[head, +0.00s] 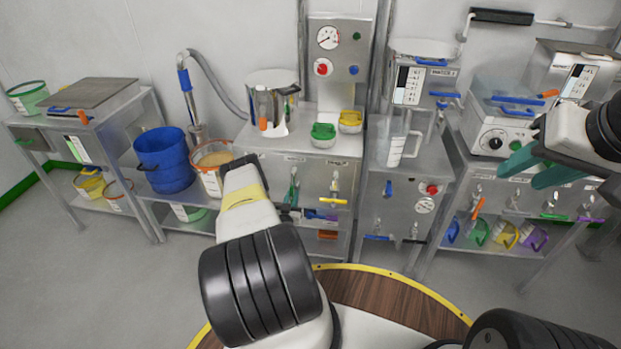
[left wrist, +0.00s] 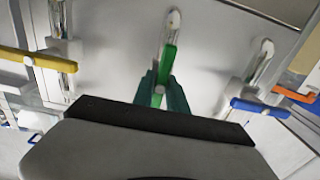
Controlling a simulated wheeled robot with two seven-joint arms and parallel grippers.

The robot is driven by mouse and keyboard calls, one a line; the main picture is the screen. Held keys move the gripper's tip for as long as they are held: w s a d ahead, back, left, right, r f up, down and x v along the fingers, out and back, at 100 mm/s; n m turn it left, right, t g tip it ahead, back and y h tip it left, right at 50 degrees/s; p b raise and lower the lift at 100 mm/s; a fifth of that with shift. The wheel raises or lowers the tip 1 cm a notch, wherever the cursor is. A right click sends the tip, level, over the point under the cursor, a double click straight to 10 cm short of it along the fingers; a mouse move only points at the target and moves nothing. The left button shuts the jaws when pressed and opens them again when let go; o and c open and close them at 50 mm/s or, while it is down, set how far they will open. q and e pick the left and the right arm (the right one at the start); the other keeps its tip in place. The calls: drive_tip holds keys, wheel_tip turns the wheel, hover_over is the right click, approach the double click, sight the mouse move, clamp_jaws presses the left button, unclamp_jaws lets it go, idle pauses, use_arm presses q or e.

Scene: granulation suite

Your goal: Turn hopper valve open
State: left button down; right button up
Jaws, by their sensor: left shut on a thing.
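A valve with a green lever handle (left wrist: 169,58) is on a grey metal panel in the left wrist view. The green handle runs lengthwise between the teal fingers of my left gripper (left wrist: 162,95), which is shut on it. Valves with a yellow handle (left wrist: 38,61) and a blue handle (left wrist: 260,108) stand to either side, both handles set crosswise. In the head view my left forearm hides much of this area; the yellow-handled valve (head: 334,188) shows on the cabinet front. My right gripper (head: 534,168) is empty, its teal fingers apart, in front of the right bench.
The steel cabinet (head: 300,150) bears a steel jug (head: 265,108) and green (head: 323,133) and yellow (head: 350,121) pieces. A blue bucket (head: 164,160) stands left. More coloured valve handles line the right bench. Open floor lies at the left front.

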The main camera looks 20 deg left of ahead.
idle(0.3)
use_arm(q)
drive_tip(key=c, duration=1.3)
unclamp_jaws()
drive_tip(key=shift+s, duration=0.1)
drive_tip(key=v, duration=0.7)
drive_tip(key=shift+s, duration=0.3)
drive_tip(key=shift+f, duration=0.1)
